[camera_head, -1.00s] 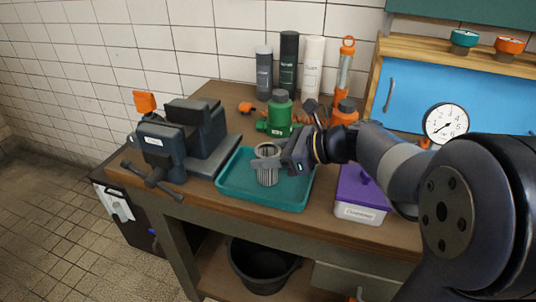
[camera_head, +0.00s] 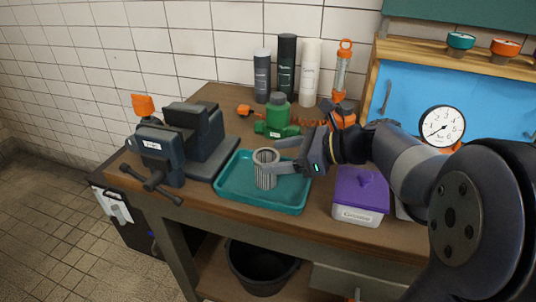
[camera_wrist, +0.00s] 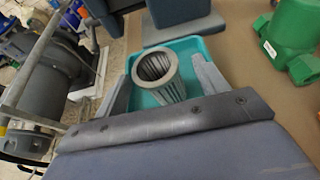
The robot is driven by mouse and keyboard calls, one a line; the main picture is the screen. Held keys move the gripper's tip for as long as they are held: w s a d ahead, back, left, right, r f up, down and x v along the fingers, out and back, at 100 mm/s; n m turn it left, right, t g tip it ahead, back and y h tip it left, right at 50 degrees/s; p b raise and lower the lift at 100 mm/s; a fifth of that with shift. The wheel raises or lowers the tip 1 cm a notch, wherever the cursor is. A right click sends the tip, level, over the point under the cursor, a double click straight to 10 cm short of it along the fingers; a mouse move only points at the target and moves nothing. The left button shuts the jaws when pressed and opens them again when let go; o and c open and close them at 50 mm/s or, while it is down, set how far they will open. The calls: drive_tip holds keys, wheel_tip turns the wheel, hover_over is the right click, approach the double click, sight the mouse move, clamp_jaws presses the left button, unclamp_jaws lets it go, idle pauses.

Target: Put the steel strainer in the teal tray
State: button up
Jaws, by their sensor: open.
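The steel strainer (camera_head: 265,168), a grey ribbed cylinder with an open top, stands upright in the teal tray (camera_head: 295,207) on the workbench. It also shows in the wrist view (camera_wrist: 158,76), with the teal tray (camera_wrist: 196,45) around and beneath it. My gripper (camera_head: 276,157) is open, just right of the strainer in the head view. In the wrist view its fingers (camera_wrist: 165,88) stand apart on both sides of the strainer. I cannot tell whether either finger touches it.
A bench vise (camera_head: 180,143) stands left of the tray. A green pump body (camera_head: 278,118) stands behind it, and a purple-lidded box (camera_head: 361,194) to its right. Bottles (camera_head: 287,65) line the back wall. A black bucket (camera_head: 262,268) sits below the bench.

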drive_tip(key=p+v, duration=0.1)
drive_tip(key=v, duration=0.7)
drive_tip(key=shift+d, duration=0.2)
drive_tip(key=shift+s, duration=0.1)
